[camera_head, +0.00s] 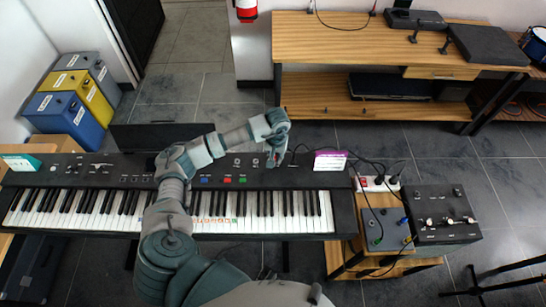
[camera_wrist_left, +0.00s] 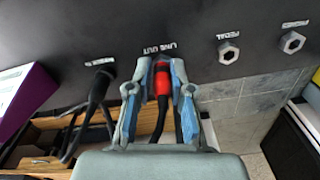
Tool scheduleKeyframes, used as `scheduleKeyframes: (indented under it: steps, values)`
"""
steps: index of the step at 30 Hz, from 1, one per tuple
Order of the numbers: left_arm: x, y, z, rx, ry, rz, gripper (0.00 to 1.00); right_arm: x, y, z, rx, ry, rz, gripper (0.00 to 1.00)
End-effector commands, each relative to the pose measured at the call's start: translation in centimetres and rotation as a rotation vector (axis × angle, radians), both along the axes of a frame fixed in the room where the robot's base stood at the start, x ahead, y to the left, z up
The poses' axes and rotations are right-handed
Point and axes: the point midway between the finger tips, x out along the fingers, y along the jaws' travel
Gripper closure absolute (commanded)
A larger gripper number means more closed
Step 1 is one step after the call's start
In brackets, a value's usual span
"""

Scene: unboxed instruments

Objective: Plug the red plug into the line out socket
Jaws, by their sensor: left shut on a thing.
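My left gripper (camera_head: 277,158) is over the back edge of the keyboard (camera_head: 345,208) in the head view. In the left wrist view the left gripper (camera_wrist_left: 160,84) is shut on the red plug (camera_wrist_left: 162,84), its fingers on either side of it. A black cable trails from the plug back toward the wrist. The plug points at the dark back panel, right below the LINE OUT label (camera_wrist_left: 161,47). The line out socket is hidden behind the plug and fingertips, so I cannot tell how deep the plug sits. My right gripper is not in view.
The PEDAL socket (camera_wrist_left: 229,52) and another socket (camera_wrist_left: 292,42) to its right are empty. A black plug with a cable (camera_wrist_left: 98,88) is in the panel left of the gripper. A purple-and-white box (camera_head: 330,160), a power strip (camera_head: 377,184) and a black device (camera_head: 440,215) stand at right.

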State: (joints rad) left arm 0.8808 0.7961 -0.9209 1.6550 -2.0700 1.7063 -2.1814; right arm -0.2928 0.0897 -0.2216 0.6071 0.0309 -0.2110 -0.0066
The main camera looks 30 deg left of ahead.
Motion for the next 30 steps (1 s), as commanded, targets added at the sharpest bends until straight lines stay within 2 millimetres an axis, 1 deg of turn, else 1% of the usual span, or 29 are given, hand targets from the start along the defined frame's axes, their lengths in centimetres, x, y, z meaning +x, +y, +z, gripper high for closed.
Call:
scheduleKeyframes:
  steps: [1,5,6,8,9,10,21,30]
  values:
    - [-0.66,-1.16,-1.1,-0.018,0.021,-0.019,1.0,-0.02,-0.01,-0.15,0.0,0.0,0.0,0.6]
    - [-0.66,-1.15,-1.12,-0.018,0.021,-0.019,1.0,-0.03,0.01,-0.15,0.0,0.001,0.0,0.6]
    - [-0.66,-1.15,-1.12,-0.018,0.021,-0.019,0.78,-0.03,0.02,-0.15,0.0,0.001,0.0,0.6]
    - [-0.65,-1.14,-1.13,-0.018,0.021,-0.019,0.63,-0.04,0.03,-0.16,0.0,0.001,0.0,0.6]
    - [-0.67,-1.12,-1.14,-0.018,0.022,-0.019,0.53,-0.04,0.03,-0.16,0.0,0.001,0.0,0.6]
    - [-0.68,-1.09,-1.14,-0.018,0.022,-0.018,0.52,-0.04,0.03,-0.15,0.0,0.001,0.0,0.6]
    - [-0.7,-0.43,-1.21,-0.021,0.024,-0.015,0.52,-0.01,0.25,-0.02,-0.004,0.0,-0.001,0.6]
    - [-0.6,-0.38,-1.04,-0.018,0.021,-0.013,0.52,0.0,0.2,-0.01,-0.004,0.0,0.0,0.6]
